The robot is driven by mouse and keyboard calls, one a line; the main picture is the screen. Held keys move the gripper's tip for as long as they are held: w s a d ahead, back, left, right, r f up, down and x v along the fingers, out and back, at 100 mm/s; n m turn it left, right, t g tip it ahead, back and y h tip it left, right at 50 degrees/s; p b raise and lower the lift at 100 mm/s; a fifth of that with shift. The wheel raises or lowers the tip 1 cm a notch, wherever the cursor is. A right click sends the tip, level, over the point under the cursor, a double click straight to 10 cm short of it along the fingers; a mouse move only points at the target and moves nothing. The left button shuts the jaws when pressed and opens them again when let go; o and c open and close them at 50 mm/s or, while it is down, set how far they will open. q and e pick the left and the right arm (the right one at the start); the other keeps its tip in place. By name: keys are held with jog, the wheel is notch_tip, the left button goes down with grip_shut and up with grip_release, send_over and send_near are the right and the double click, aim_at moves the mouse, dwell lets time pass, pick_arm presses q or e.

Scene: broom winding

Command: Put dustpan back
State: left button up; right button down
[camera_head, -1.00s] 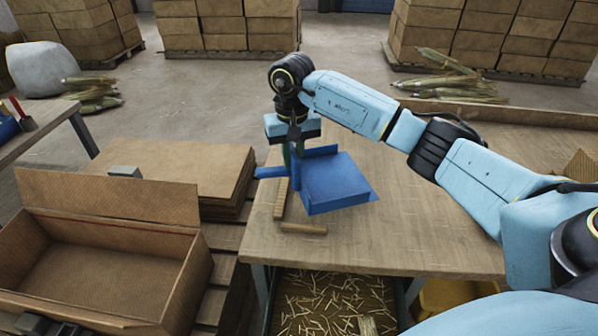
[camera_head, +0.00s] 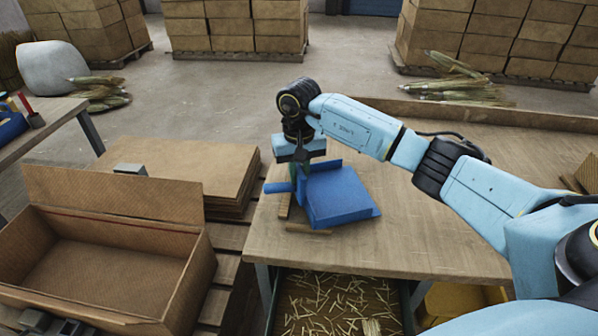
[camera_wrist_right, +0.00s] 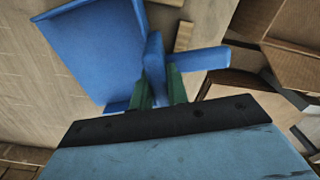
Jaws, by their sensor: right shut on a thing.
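The blue dustpan (camera_head: 340,196) is at the left end of the wooden workbench (camera_head: 420,235), its handle (camera_head: 278,187) pointing left. My right gripper (camera_head: 302,172) comes down from above and is shut on the dustpan near where the handle meets the pan. In the right wrist view, the green fingers (camera_wrist_right: 159,86) are on either side of the blue handle, with the pan (camera_wrist_right: 92,45) at upper left. The dustpan is at or just above the bench top; I cannot tell if it touches. My left gripper is not in view.
Thin wood pieces (camera_head: 307,230) lie on the bench near the dustpan, partly hidden. An open cardboard box (camera_head: 100,250) and flat cardboard sheets (camera_head: 180,170) are left of the bench. A tray of straw bits (camera_head: 335,300) is below its front edge. The bench's right part is largely clear.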

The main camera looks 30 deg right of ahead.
jog(key=c, duration=1.6)
grip_release()
jog(key=shift+c, duration=0.2)
jog(key=shift+o, duration=1.4)
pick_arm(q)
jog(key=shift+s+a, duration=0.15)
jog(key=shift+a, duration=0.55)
